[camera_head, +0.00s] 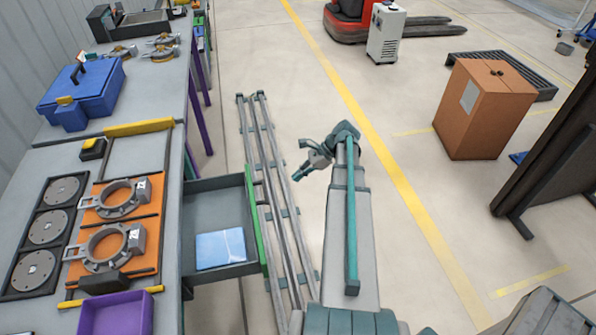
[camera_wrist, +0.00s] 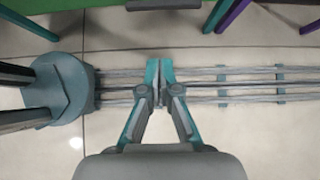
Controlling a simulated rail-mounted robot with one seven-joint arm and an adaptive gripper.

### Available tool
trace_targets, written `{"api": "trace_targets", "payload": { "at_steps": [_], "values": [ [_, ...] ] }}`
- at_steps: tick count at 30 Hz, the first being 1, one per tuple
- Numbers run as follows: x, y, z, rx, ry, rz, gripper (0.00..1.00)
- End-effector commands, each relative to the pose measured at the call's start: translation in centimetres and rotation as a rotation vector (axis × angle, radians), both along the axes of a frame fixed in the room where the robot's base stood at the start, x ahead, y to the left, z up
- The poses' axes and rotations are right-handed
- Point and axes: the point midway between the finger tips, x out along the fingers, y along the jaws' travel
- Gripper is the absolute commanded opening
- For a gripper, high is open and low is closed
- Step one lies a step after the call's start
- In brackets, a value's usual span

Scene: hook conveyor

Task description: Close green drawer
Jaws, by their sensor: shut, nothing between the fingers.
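The green drawer (camera_head: 255,225) stands pulled out from the right side of the workbench. Its long green front panel faces right, and its grey interior holds a flat light-blue item (camera_head: 220,248). My gripper (camera_head: 299,174) is to the right of the drawer front, apart from it, above the floor rails. In the wrist view my gripper (camera_wrist: 160,72) has its two teal-tipped fingers together, with nothing between them. A dark handle (camera_wrist: 163,4) shows at the top edge of the wrist view, ahead of the fingertips and not touching them.
The workbench (camera_head: 155,65) on the left bears a blue case (camera_head: 82,90), orange fixtures (camera_head: 117,200) and a purple bin (camera_head: 117,314). Metal rails (camera_head: 272,180) run along the floor beside the drawer. A cardboard box (camera_head: 485,110) stands to the right; the floor between is open.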

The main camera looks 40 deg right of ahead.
Motion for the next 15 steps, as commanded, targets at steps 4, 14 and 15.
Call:
{"api": "trace_targets", "payload": {
  "at_steps": [4, 14, 15],
  "values": [
    [0.8, 2.0, -1.9, 0.002, 0.002, 0.002, 0.0],
    [2.7, 6.1, -4.6, 0.0, -0.001, 0.004, 0.0],
    [2.9, 6.6, -4.7, -0.001, 0.001, 0.004, 0.0]
  ]
}}
